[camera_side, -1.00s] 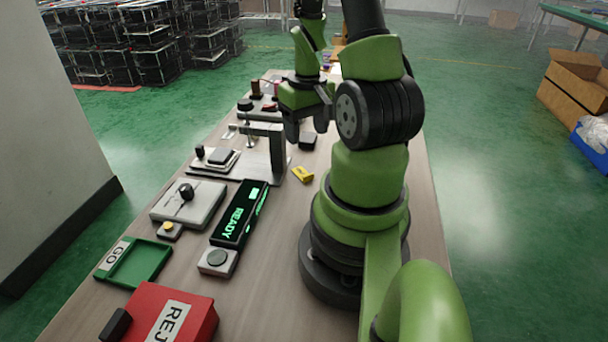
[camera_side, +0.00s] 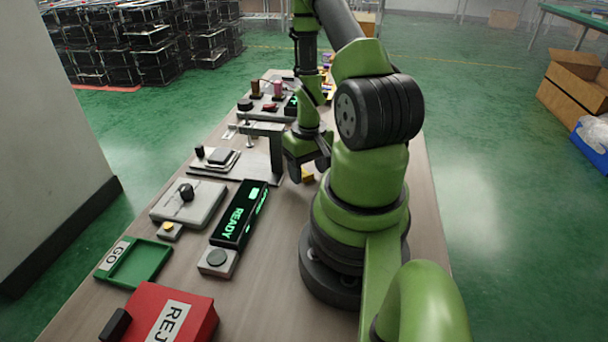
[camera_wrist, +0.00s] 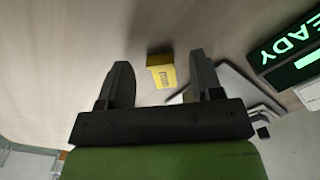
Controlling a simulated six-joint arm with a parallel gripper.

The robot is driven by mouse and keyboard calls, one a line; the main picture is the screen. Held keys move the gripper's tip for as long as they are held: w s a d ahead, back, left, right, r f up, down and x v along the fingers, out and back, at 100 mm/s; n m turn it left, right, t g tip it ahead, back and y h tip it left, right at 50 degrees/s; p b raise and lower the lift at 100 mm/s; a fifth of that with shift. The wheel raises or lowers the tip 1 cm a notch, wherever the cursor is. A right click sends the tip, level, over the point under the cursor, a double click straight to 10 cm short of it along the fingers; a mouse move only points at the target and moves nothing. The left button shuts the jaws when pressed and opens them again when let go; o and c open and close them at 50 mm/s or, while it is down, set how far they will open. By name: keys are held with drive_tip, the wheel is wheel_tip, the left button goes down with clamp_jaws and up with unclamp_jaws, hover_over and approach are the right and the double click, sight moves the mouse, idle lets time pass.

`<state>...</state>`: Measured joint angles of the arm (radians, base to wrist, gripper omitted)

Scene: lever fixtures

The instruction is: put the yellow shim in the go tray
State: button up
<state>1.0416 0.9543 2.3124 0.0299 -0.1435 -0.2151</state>
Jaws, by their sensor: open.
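The yellow shim (camera_side: 307,175) lies on the table beside the column of the metal stand, partly hidden by my gripper (camera_side: 308,172) in the side view. In the wrist view the yellow shim (camera_wrist: 161,71) shows between and just beyond the tips of my open gripper (camera_wrist: 158,75), with nothing held. Dark marking is on its face. The green go tray (camera_side: 138,264) sits at the front left of the table and looks empty, with a white GO label on its left side.
A red reject box (camera_side: 165,316) is in front of the go tray. A black READY display (camera_side: 239,214) and a grey button box (camera_side: 217,262) stand between shim and tray. A metal stand (camera_side: 276,150) rises close to my gripper. Lever fixtures (camera_side: 187,203) line the left.

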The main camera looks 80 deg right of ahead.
drive_tip(key=shift+f, duration=0.45)
drive_tip(key=c, duration=1)
drive_tip(key=shift+r, duration=0.1)
